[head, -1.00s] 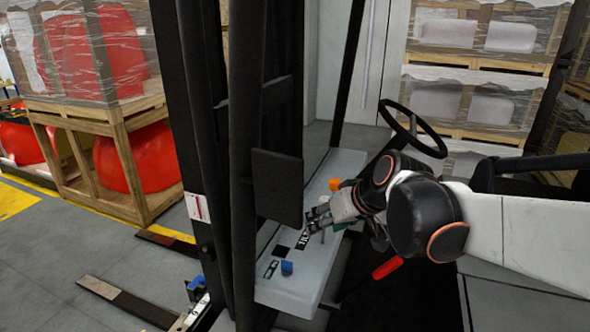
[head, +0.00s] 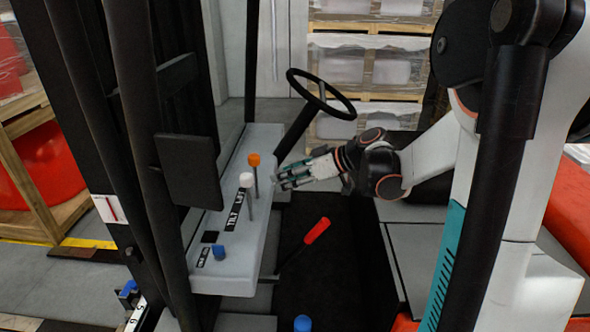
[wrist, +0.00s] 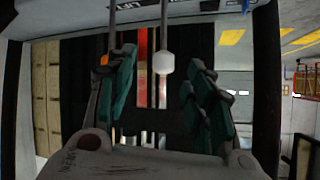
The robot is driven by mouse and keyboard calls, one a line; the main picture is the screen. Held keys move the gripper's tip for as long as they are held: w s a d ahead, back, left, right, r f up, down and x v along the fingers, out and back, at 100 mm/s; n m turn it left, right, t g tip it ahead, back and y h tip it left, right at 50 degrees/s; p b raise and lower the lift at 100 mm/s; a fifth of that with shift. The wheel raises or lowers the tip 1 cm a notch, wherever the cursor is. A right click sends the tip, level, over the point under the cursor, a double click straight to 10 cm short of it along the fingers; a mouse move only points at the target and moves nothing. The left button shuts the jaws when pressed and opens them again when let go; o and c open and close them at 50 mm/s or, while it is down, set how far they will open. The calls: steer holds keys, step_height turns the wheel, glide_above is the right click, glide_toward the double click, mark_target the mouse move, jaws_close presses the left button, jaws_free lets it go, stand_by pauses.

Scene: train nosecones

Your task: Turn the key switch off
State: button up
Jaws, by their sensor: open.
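The blue key switch (head: 219,252) stands at the near end of the grey dash panel (head: 241,269), beside a small black-and-white label (head: 203,257). Whether it is turned on or off cannot be told. My gripper (head: 279,179) is open and empty, right of the levers and well beyond the key switch. In the wrist view its teal fingers (wrist: 160,88) are spread, with the white knob (wrist: 162,63) showing between them.
A white-knobbed lever (head: 246,180) and an orange-knobbed lever (head: 254,160) rise from the panel near my gripper. A steering wheel (head: 321,93) stands behind, a red-handled lever (head: 316,231) to the right. Black mast bars (head: 165,230) stand left. Another blue knob (head: 302,323) shows below.

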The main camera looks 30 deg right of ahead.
steer(key=shift+n+t+y, duration=0.5)
steer(key=shift+n+t, duration=0.1)
steer(key=shift+n, duration=0.1)
steer(key=shift+d+f, duration=0.15)
steer(key=shift+d, duration=2.35)
